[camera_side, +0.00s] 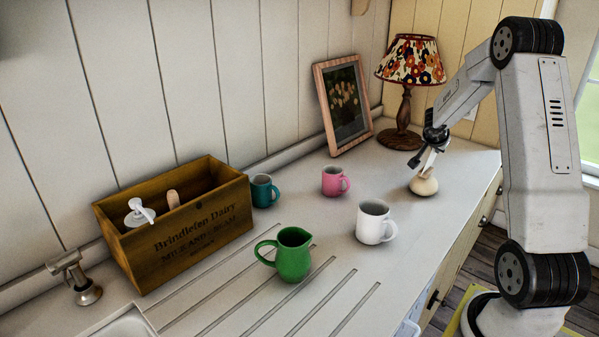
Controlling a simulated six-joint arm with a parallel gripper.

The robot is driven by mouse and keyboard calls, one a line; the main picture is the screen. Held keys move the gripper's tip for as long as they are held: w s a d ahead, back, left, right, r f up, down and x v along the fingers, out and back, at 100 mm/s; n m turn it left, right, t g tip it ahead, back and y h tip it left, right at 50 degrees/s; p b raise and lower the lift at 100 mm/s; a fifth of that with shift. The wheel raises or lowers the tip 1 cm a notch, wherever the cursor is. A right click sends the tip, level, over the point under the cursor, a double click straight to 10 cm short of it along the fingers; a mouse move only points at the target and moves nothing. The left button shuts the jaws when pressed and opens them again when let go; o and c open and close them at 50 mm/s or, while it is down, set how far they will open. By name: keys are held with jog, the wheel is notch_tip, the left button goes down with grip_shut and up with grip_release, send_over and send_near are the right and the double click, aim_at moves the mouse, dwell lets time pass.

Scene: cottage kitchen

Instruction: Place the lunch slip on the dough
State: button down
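A pale, rounded lump that looks like the dough (424,186) sits on the counter toward the right, below my arm's end. My gripper (425,165) points down just above it, with its tip at or very near the lump's top. A thin whitish piece shows between the dark gripper parts and the lump; it is too small to tell whether it is the lunch slip or a finger. I cannot tell whether the fingers are open or shut. No lunch slip can be made out clearly elsewhere.
A white mug (370,226), a pink mug (333,182), a teal mug (262,192) and a green jug (294,256) stand left of the lump. A lamp (409,62) and a picture frame (345,108) stand behind. A wooden crate (190,238) is at the left.

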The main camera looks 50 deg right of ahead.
jog(key=shift+f, duration=0.1)
jog(key=c, duration=0.8)
grip_release()
jog(key=shift+v, duration=6.1)
jog(key=shift+w, duration=0.1)
